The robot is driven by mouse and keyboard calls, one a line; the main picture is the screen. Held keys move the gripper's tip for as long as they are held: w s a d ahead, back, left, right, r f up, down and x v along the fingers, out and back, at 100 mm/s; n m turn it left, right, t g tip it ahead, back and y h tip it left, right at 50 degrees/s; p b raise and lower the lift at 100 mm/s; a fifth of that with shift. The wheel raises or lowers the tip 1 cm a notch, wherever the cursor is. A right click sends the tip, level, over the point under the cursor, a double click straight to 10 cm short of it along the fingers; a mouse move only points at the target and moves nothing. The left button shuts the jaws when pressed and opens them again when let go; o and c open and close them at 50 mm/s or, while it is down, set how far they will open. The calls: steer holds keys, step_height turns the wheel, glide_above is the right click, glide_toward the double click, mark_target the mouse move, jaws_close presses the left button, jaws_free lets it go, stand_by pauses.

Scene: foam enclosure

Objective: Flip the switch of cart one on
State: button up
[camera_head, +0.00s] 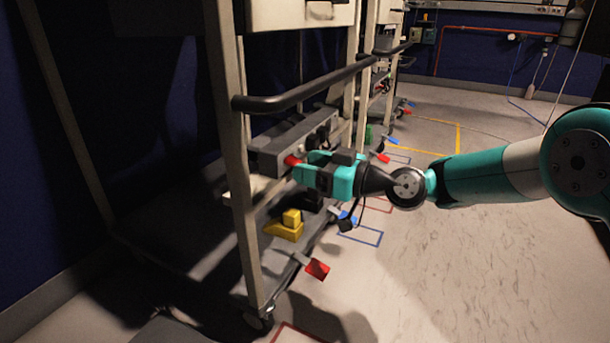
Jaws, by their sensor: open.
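The nearest cart (232,150) has beige posts, dark shelves and a dark push handle (300,92). No number is readable on it. A long grey box (268,158) is mounted below the handle, with a red switch (291,161) on its near end. My teal gripper (303,167) is open, with its fingertips at or close beside the red switch. I cannot tell whether they touch it. The fingers partly cover the switch and box, and the switch's position cannot be made out.
Yellow blocks (286,229) lie on the cart's lower shelf. A red pedal (317,268) and a blue pedal (345,216) stick out near its wheels. A second cart (371,90) stands behind. The floor to the right (470,260) is clear.

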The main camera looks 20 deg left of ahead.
steer(key=shift+a, duration=0.8)
steer(key=c, duration=0.9)
steer(key=shift+r, duration=0.1)
